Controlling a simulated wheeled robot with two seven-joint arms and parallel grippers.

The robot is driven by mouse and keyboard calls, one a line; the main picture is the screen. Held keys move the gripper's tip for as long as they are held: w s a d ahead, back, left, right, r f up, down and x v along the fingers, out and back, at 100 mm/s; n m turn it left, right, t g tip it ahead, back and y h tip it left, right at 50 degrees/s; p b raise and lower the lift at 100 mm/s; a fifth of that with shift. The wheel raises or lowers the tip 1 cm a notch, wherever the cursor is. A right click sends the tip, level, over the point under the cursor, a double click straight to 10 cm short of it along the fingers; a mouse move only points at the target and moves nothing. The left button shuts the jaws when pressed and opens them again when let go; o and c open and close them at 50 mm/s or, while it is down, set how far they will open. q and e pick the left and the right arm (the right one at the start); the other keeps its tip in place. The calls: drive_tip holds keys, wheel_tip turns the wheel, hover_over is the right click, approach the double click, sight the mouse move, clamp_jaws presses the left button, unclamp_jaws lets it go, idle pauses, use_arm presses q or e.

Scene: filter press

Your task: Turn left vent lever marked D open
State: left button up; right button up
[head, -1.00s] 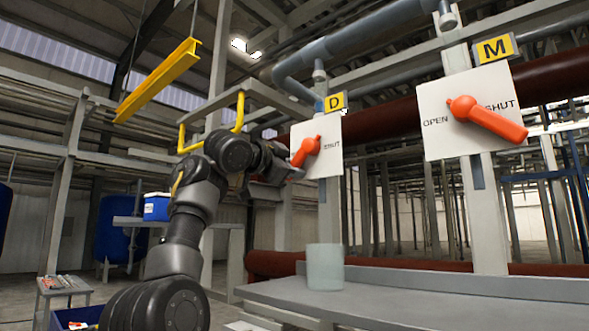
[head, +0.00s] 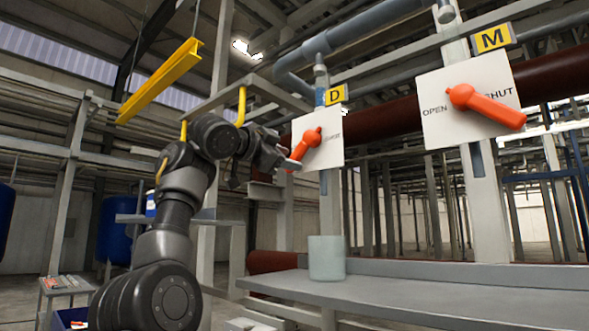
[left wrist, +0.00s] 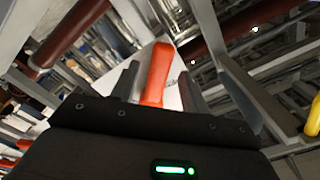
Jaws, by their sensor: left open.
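The left vent lever (head: 306,143) is orange, on a white plate (head: 330,150) under a yellow sign marked D (head: 336,95). Its handle slopes steeply down and left from its hub. The lettering right of the hub is small; the plate's left side shows no readable word. My left gripper (head: 285,160) is open at the lower part of the handle. In the left wrist view, the orange handle (left wrist: 157,72) stands between the two spread fingers of my left gripper (left wrist: 157,84). I cannot tell whether either finger touches it. My right gripper is out of view.
A yellow beam (head: 160,80) hangs at upper left.

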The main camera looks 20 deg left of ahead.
use_arm(q)
drive_tip(key=b+v, duration=0.3)
drive_tip(key=v, duration=0.4)
drive_tip(key=shift+s+b, duration=0.3)
drive_tip(key=shift+a, duration=0.1)
drive_tip(key=shift+w, duration=0.1)
